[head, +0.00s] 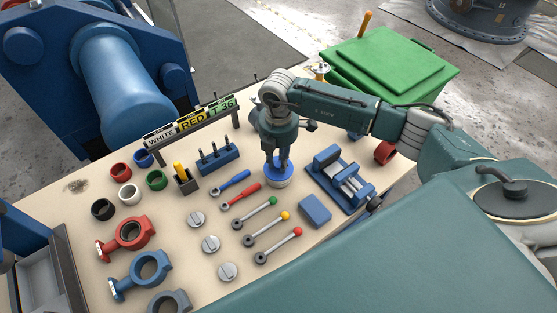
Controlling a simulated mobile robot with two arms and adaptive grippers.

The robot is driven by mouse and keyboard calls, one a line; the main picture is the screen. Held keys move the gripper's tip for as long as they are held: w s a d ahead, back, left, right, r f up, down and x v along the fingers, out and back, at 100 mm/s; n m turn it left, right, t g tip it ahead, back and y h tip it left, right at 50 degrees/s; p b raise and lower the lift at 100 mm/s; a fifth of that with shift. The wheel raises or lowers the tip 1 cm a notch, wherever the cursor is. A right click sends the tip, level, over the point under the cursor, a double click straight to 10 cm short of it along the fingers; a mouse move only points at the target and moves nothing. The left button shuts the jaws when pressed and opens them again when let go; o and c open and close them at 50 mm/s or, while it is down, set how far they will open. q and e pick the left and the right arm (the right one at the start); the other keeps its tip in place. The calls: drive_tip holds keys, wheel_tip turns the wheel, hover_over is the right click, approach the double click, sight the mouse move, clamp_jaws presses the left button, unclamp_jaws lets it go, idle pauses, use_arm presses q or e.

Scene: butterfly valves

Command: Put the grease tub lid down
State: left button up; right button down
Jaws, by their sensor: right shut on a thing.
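My right gripper (278,160) points down over the table, right of its middle. It is shut on the round blue lid (270,173). The gripper's fingers hide part of the lid's top. My left gripper is not in view.
Red (247,196) and blue (233,181) ratchets lie just left of the tub. A blue vise (340,180) and a blue block (315,210) are to its right. Several levers with coloured knobs lie in front.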

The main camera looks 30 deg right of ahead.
drive_tip(key=shift+r, duration=0.1)
drive_tip(key=n, duration=0.1)
drive_tip(key=a+r+n, duration=0.1)
drive_tip(key=shift+s+r+n, duration=0.1)
drive_tip(key=shift+s+n, duration=0.05)
drive_tip(key=shift+n, duration=0.25)
drive_tip(key=s+a+r+m+b, duration=0.1)
drive_tip(key=s+a+r+m, duration=0.1)
drive_tip(key=s+r+m, duration=0.5)
drive_tip(key=s+a+r+m+b, duration=0.2)
drive_tip(key=s+r+m, duration=0.4)
drive_tip(key=m, duration=1)
wheel_tip(320, 180, up, 3)
drive_tip(key=shift+s+a, duration=0.35)
drive_tip(key=shift+a, duration=0.25)
drive_tip(key=shift+s+n, duration=0.1)
drive_tip(key=shift+n, duration=0.2)
drive_tip(key=shift+r, duration=0.1)
